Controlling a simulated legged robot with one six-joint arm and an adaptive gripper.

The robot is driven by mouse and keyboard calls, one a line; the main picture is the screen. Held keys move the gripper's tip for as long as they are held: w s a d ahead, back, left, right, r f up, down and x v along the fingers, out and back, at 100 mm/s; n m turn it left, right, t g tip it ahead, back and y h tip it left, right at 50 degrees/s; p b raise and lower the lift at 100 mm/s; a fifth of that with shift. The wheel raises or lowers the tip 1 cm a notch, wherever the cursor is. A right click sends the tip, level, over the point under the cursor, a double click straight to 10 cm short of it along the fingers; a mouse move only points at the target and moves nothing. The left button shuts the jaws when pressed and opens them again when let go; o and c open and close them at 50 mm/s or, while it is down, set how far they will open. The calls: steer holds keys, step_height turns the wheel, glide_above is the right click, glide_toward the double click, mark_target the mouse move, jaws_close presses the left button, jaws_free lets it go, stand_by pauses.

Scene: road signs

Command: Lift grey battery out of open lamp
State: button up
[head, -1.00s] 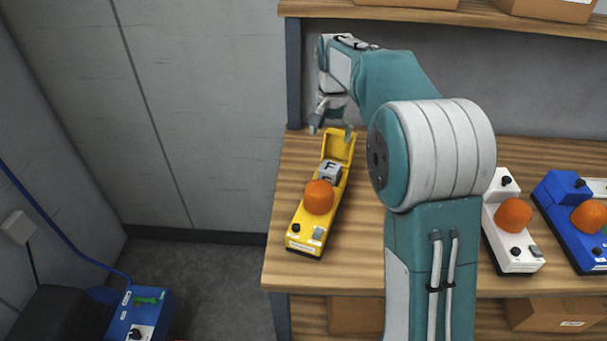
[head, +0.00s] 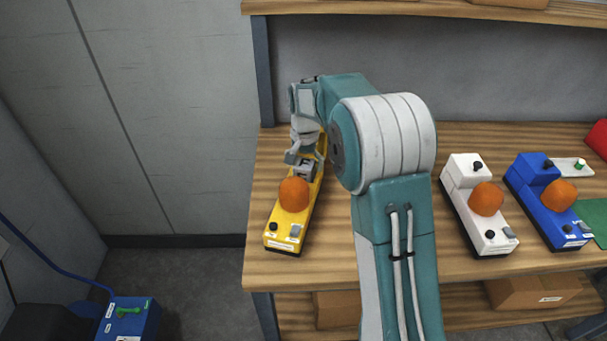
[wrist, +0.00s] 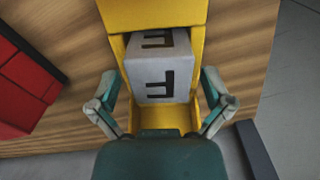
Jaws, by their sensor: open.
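The yellow lamp (head: 284,232) with an orange dome (head: 294,194) stands on the wooden shelf, left of my arm. The grey battery (head: 306,169) sits in its open compartment behind the dome. In the wrist view the battery (wrist: 165,75) is a light grey block with dark F-like marks, between the yellow lamp walls (wrist: 160,16). My gripper (head: 304,158) is down over the compartment. In the wrist view its open fingers (wrist: 161,82) stand on either side of the battery, and I see gaps beside it. The lamp's lid is mostly hidden behind my gripper in the head view.
White (head: 487,240) and blue (head: 570,236) lamps with orange domes stand on the shelf to the right. A red object (wrist: 28,88) lies left of the yellow lamp in the wrist view. A post (head: 263,70) and an upper shelf (head: 420,8) bound the back.

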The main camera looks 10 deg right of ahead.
steer(key=shift+d, duration=0.2)
steer(key=c, duration=0.4)
steer(key=shift+a, duration=0.35)
steer(key=c, duration=0.9)
steer(key=shift+o, duration=0.2)
steer(key=shift+d+r, duration=0.1)
steer(key=shift+r, duration=0.1)
step_height(320, 180, up, 10)
steer(key=shift+f, duration=0.1)
